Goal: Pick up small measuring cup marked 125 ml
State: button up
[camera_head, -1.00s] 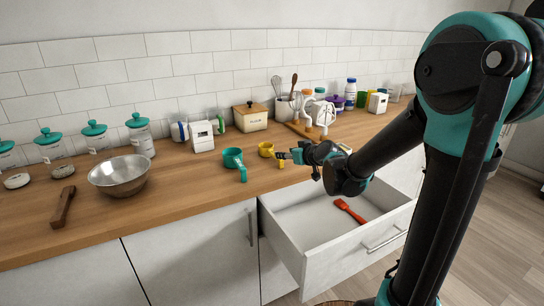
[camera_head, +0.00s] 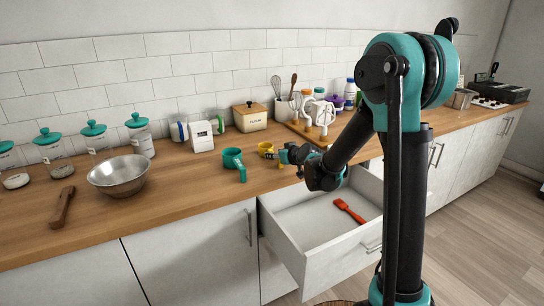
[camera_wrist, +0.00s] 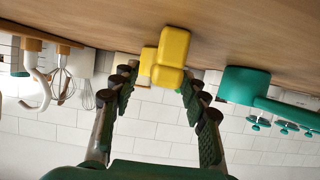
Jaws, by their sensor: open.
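A small yellow measuring cup (camera_head: 266,149) stands on the wooden counter near its front edge, above the open drawer. A larger teal measuring cup (camera_head: 232,158) stands to its left. No volume marking is readable on either cup. My gripper (camera_head: 283,156) is at the right side of the yellow cup, low over the counter. In the upside-down wrist view, my open fingers (camera_wrist: 158,78) point at the yellow cup (camera_wrist: 170,55), whose handle side shows in line with the gap between them. I cannot tell whether they touch it. The teal cup (camera_wrist: 245,87) is outside the fingers.
An open white drawer (camera_head: 290,248) below holds a red brush (camera_head: 349,211). A metal bowl (camera_head: 118,174) and wooden tool (camera_head: 62,207) lie left. A white timer (camera_head: 201,137), beige canister (camera_head: 250,117) and utensil holder (camera_head: 285,112) stand behind.

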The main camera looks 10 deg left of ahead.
jog(key=shift+x, duration=1.1)
jog(key=shift+c, duration=0.4)
grip_shut()
